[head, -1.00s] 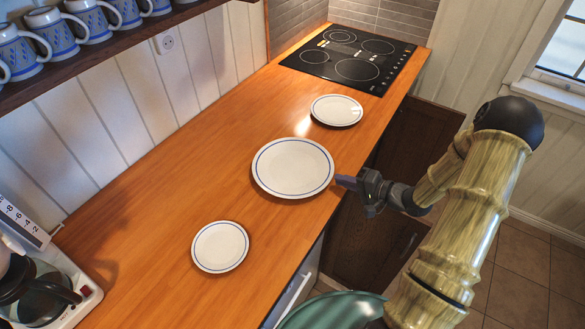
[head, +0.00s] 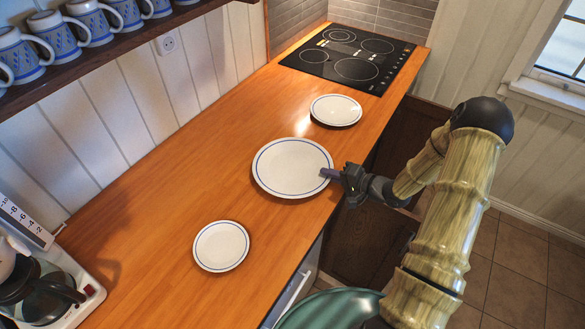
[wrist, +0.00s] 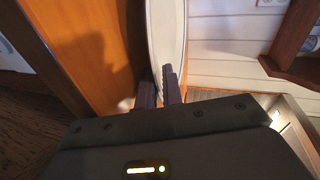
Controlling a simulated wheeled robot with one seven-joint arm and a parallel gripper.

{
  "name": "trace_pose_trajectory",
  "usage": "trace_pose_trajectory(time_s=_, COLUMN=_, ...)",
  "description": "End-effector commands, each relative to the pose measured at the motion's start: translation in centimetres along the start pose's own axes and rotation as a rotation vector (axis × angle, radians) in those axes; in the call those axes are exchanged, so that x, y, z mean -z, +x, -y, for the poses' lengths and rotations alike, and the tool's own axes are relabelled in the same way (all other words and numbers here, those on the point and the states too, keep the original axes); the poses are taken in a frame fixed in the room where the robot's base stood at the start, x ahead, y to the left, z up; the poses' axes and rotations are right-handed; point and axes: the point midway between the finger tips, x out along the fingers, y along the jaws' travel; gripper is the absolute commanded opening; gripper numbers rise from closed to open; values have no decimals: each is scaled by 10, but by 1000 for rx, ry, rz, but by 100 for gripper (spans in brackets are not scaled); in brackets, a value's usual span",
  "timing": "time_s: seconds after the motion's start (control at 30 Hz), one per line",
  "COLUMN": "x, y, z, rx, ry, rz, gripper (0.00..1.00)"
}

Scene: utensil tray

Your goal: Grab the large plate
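The large plate (head: 285,165) is white with a blue ring and lies flat on the wooden counter, between two smaller plates. My gripper (head: 326,173) is at its right rim in the head view, with the fingertips overlapping the edge. In the wrist view the large plate (wrist: 167,30) appears nearly edge-on. The fingers of my gripper (wrist: 159,78) stand a little apart, one on each side of the rim. A narrow gap shows between them, and I cannot tell whether either finger touches the plate.
One small plate (head: 336,110) lies farther back and another (head: 221,246) lies nearer the front. A black cooktop (head: 348,58) is at the far end. A coffee maker (head: 50,290) stands at lower left. Mugs (head: 60,40) line a shelf above. The counter (head: 185,175) left of the plates is clear.

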Motion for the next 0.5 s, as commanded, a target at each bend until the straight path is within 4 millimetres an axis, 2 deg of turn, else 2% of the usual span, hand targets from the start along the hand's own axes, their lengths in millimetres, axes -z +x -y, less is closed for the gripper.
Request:
trace_pose_trajectory(time_s=0.07, x=0, y=0, z=0, rx=0, ry=0, rz=0, gripper=8)
trace_pose_trajectory(time_s=0.1, x=0, y=0, z=0, rx=0, ry=0, rz=0, gripper=0)
trace_pose_trajectory(time_s=0.5, x=0, y=0, z=0, rx=-2, ry=0, rz=-1, gripper=0)
